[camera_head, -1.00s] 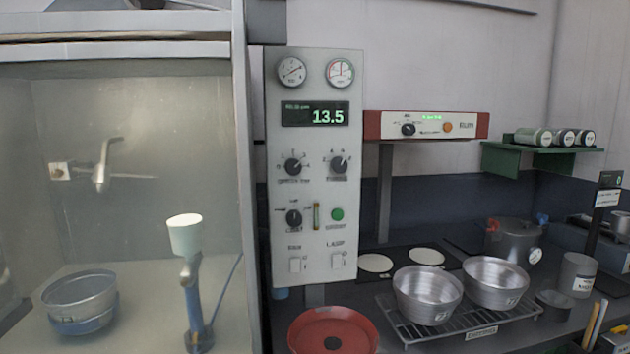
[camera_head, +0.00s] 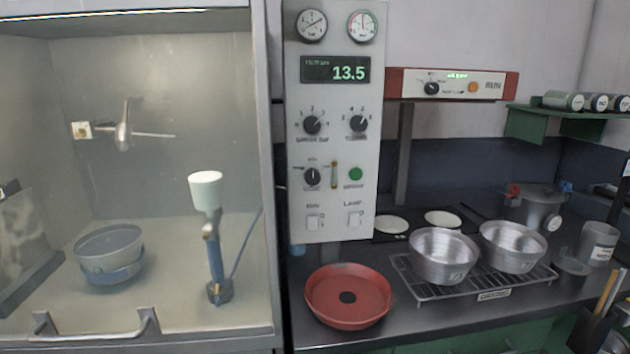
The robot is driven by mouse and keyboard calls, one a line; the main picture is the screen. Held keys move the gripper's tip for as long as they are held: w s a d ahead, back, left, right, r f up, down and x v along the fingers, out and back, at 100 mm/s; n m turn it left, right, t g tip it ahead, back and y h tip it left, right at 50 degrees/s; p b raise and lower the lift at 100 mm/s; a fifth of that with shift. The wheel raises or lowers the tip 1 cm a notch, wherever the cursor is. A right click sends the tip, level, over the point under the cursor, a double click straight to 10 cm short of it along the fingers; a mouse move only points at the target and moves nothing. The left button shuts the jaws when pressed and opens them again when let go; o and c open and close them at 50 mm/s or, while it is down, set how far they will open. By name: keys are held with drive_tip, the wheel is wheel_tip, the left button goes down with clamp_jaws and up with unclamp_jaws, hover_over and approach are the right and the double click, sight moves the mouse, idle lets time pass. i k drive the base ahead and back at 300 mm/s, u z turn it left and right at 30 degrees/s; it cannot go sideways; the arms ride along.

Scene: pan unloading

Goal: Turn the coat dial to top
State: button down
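A tall pale control panel (camera_head: 335,225) stands at the middle of the head view. It carries an upper left knob (camera_head: 312,125), an upper right knob (camera_head: 358,124) and a lower left black knob (camera_head: 312,177). The lower left knob has small marks at its left and top. The labels are too small to read, so I cannot tell for certain which one is the coat dial. The lower left knob's pointer seems close to upright, but it is blurred. My gripper is not in view.
A glass-sided booth (camera_head: 160,335) on the left holds a blue sprayer with a white cup (camera_head: 206,190) and bowls (camera_head: 109,252). A red pan (camera_head: 348,297) sits below the panel. Metal pans (camera_head: 443,255) stand on a rack (camera_head: 489,293). A red-ended box (camera_head: 452,84) has another knob.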

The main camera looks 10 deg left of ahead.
sight(312, 176)
drive_tip(key=z, duration=1.35)
drive_tip(key=k, duration=1.9)
drive_tip(key=u, duration=1.3)
drive_tip(key=i, duration=1)
